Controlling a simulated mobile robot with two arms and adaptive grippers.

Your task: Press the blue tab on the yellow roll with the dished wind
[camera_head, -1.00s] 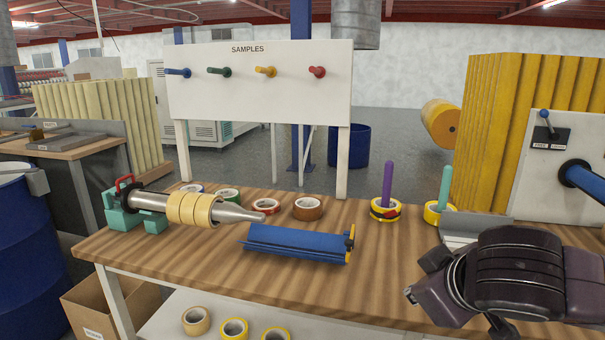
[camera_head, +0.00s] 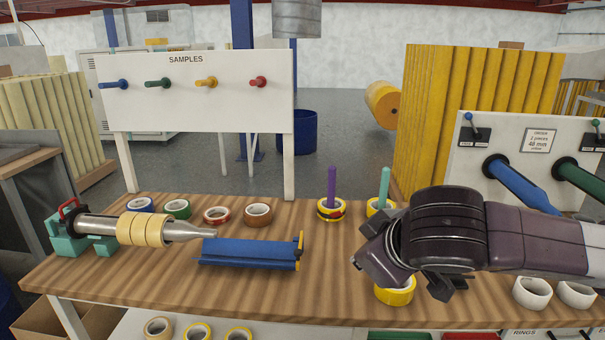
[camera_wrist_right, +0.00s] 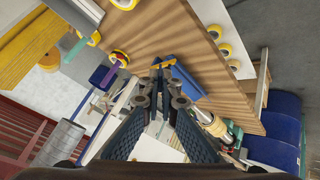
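In the head view, a yellow roll (camera_head: 395,291) lies near the table's front edge, partly hidden by my right gripper (camera_head: 362,268). Another yellow roll (camera_head: 378,208) sits at the teal peg (camera_head: 384,186). A yellow roll with red and black marks (camera_head: 331,212) sits around the purple peg (camera_head: 332,187). I cannot make out a blue tab or a dished wind on any roll. In the right wrist view, my right gripper's fingers (camera_wrist_right: 163,68) lie close together with nothing visible between them; whether they are shut is unclear. My left gripper is out of view.
A blue dispenser (camera_head: 248,253) lies mid-table. A teal stand with a metal spindle (camera_head: 95,226) holds tan rolls at the left. Several small rolls line the back edge under the samples board (camera_head: 200,90). White rings (camera_head: 531,292) lie at the right. Bare wood shows front left.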

